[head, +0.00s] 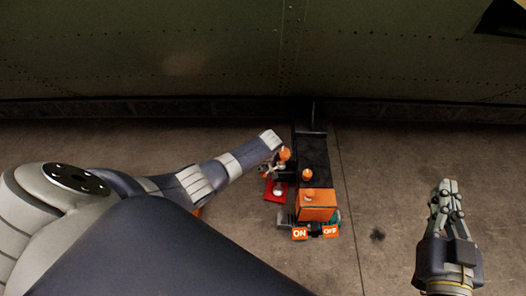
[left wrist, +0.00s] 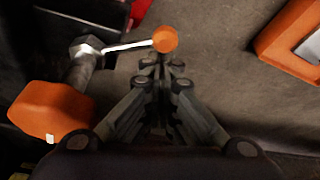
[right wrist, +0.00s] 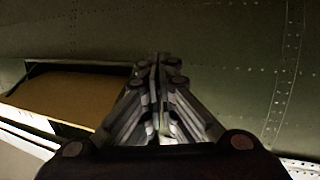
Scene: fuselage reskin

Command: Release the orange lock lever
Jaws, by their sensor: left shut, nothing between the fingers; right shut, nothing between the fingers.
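The lever in the left wrist view has a round orange knob (left wrist: 165,39) on a thin silver rod, which runs left to a metal bolt (left wrist: 88,48). A larger orange handle (left wrist: 50,110) is at the bolt's lower end. I cannot tell for sure which orange part is the lock lever. My left gripper (left wrist: 160,62) is shut and empty, its tips just below the round knob in the picture; contact is unclear. In the head view it is down at the left side of the black machine (head: 312,150), partly hidden. My right gripper (head: 447,184) is shut and empty, far right.
The machine carries an orange box (head: 318,204), an orange knob (head: 307,174) on top and ON/OFF labels (head: 300,233). A red part (head: 275,191) lies at its left. The green riveted fuselage (head: 200,50) spans the back. Floor between machine and right gripper is clear.

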